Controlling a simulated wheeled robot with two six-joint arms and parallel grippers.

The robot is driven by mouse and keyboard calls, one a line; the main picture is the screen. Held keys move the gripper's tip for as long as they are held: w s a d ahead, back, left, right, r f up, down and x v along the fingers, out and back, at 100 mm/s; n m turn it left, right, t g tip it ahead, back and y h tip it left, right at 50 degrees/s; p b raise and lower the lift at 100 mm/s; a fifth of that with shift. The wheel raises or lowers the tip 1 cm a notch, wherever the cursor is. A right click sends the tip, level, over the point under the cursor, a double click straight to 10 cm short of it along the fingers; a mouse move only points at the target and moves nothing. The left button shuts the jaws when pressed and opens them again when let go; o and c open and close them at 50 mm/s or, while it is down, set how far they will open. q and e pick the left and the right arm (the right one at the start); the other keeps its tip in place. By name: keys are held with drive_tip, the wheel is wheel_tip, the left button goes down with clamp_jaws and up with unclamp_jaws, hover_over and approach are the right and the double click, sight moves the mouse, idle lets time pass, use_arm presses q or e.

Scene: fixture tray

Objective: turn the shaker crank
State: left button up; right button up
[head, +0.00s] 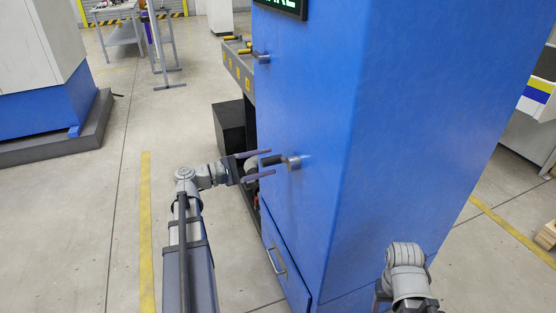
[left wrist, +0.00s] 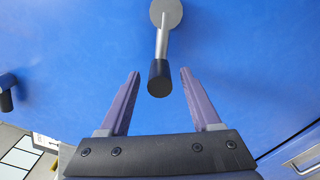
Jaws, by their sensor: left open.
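The crank (head: 292,163) is on the blue cabinet's side, with a round grey hub, a metal arm and a black grip. In the left wrist view its black grip (left wrist: 159,78) points down toward my gripper. My left gripper (head: 272,162) is open, with one finger to each side of the black grip. In the left wrist view the fingertips (left wrist: 160,72) straddle the grip with a gap on both sides; I see no contact. My right arm shows at the lower right of the head view, but its jaws do not.
The tall blue cabinet (head: 310,120) fills the middle, with a drawer handle (head: 276,261) low down. Another dark-gripped handle (head: 262,57) sits higher up. A dark box (head: 231,127) stands behind my left gripper. Open floor (head: 120,220) lies to the left.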

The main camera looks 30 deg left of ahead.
sight(277, 159)
use_arm(q)
drive_tip(key=shift+x, duration=2.15)
clamp_jaws()
